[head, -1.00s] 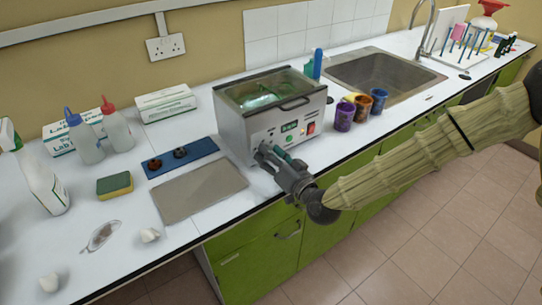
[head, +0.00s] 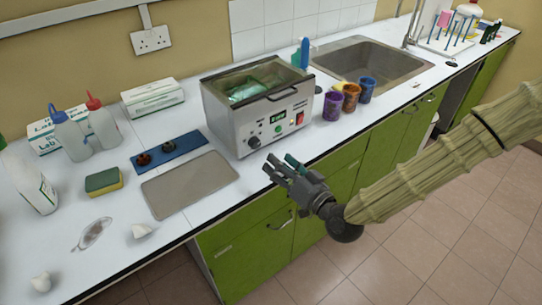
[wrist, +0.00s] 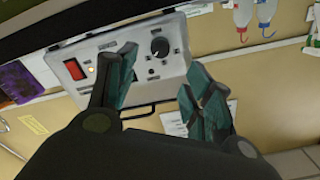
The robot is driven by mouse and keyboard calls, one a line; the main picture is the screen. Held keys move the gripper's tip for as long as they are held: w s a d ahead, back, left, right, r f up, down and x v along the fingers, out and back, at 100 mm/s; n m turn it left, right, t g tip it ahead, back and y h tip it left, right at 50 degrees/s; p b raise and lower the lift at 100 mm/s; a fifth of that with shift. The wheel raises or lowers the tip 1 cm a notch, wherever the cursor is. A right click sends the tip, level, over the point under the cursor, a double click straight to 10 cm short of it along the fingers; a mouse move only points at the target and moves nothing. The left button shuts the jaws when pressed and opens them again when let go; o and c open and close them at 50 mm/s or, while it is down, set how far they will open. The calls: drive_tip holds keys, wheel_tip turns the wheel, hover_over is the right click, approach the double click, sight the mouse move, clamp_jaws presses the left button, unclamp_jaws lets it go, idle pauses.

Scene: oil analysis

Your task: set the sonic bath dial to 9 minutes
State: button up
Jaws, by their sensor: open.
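The display is not legible. My gripper (head: 279,165) is open and empty, in front of the panel and apart from the dial. Its fingers also show in the wrist view (wrist: 164,88).
A grey tray (head: 190,184) and a blue mat (head: 169,155) with small dark parts lie left of the bath. Space in front of the counter is free.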

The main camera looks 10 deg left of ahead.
drive_tip(key=shift+v, duration=1.3)
drive_tip(key=s+d+f+m+g+h, duration=0.1)
drive_tip(key=s+d+f+g+h, duration=0.2)
drive_tip(key=f, duration=0.6)
drive_tip(key=s+d+f+m+g+h, duration=0.1)
drive_tip(key=s+d+f+h, duration=0.1)
drive_tip(key=s+d+f, duration=0.55)
drive_tip(key=s+d+f+g+h, duration=0.2)
drive_tip(key=d+f+h, duration=0.1)
drive_tip(key=f, duration=0.7)
drive_tip(key=s+d+f+m+g+h, duration=0.1)
drive_tip(key=s+d+f+g+h, duration=0.1)
drive_tip(key=s+d, duration=0.6)
drive_tip(key=s+d+f+m+g+h, duration=0.1)
drive_tip(key=s+d+f+g+h, duration=0.2)
drive_tip(key=s+d+f, duration=0.3)
drive_tip(key=s+d+h, duration=0.1)
drive_tip(key=s+d, duration=0.1)
drive_tip(key=d, duration=0.3)
drive_tip(key=shift+s+f+m, duration=0.25)
drive_tip(key=shift+s+m, duration=0.05)
drive_tip(key=shift+a, duration=0.1)
